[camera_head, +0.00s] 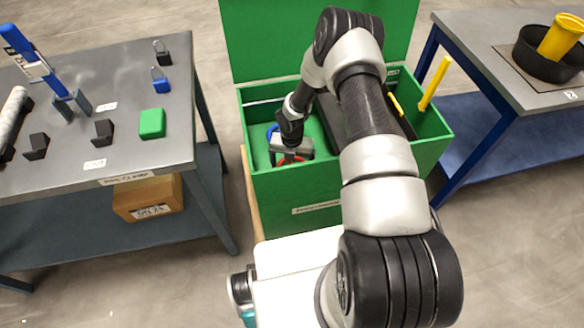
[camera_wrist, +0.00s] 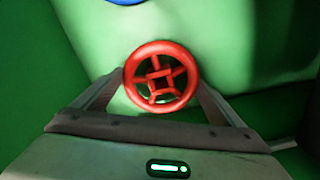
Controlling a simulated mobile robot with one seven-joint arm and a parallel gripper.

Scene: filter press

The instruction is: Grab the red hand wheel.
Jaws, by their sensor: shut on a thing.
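The red hand wheel (camera_wrist: 162,76) is a round spoked wheel with a square hub, inside the green box. It sits between the two fingers of my gripper (camera_wrist: 161,85) in the wrist view, and the fingers meet its rim on both sides. My gripper (camera_head: 291,158) reaches down into the box in the head view. Only a small red part of the wheel (camera_head: 291,161) shows there below the gripper. Whether the wheel is lifted off the floor of the box is unclear.
The green box (camera_head: 330,186) has walls around my gripper and a raised lid (camera_head: 260,40) behind. A blue thing (camera_head: 272,132) lies in it, and a dark block (camera_head: 341,122) and yellow parts fill its right side. Tables stand left (camera_head: 120,75) and right (camera_head: 480,35).

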